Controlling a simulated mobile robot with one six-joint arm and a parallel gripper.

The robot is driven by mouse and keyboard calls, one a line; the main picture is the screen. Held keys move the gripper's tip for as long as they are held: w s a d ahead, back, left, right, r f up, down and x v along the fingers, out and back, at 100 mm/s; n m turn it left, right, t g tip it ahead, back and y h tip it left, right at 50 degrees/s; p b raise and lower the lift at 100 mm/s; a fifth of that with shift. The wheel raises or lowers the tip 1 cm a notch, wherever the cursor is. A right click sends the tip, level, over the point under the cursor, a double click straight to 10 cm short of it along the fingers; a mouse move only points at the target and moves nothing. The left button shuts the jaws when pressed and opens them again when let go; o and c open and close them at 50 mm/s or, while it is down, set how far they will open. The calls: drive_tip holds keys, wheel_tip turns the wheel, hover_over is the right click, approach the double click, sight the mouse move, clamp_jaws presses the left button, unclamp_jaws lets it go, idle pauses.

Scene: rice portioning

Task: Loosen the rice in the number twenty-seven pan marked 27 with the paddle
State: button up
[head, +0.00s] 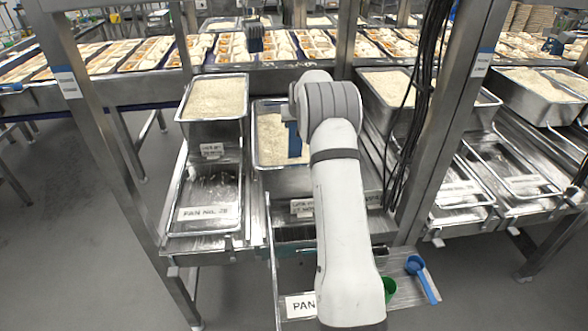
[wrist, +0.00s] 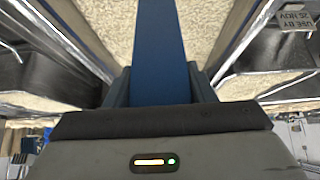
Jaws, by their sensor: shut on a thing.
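A steel pan of pale rice (head: 257,150) sits in the middle bay, partly hidden behind my arm. No 27 is legible on it; the label "PAN" (head: 300,306) in front of this bay is cut off by my arm. My gripper (wrist: 160,88) is shut on the blue paddle (wrist: 158,40), which runs straight ahead between the fingers. In the head view the paddle (head: 294,139) shows as a blue strip beside my wrist, over the rice. In the wrist view rice lies on both sides of the paddle. The paddle's tip is hidden, so its contact with the rice cannot be told.
A raised rice pan (head: 213,98) stands at left, above an empty-looking pan (head: 203,205) near the "PAN NO. 28" label. More rice pans (head: 541,84) stand at right. Steel posts (head: 100,140) and black cables (head: 408,130) flank my arm. A blue scoop (head: 424,280) lies in front.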

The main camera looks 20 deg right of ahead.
drive_tip(key=shift+s+d+b, duration=0.7)
drive_tip(key=shift+s+d, duration=0.1)
drive_tip(key=shift+d, duration=2.15)
drive_tip(key=shift+w+a, duration=1.65)
drive_tip(key=shift+a, duration=4.1)
drive_tip(key=shift+s+d+f+b, duration=0.1)
drive_tip(key=shift+s+d+b, duration=0.7)
drive_tip(key=shift+s+d, duration=0.25)
drive_tip(key=shift+s+d+b, duration=0.75)
drive_tip(key=shift+s+d, duration=0.05)
drive_tip(key=shift+s, duration=0.3)
drive_tip(key=shift+s+d, duration=0.5)
drive_tip(key=shift+s, duration=0.1)
wheel_tip(320, 180, up, 17)
drive_tip(key=p, duration=0.9)
drive_tip(key=shift+p, duration=0.3)
drive_tip(key=shift+a+f, duration=0.1)
drive_tip(key=shift+f, duration=0.05)
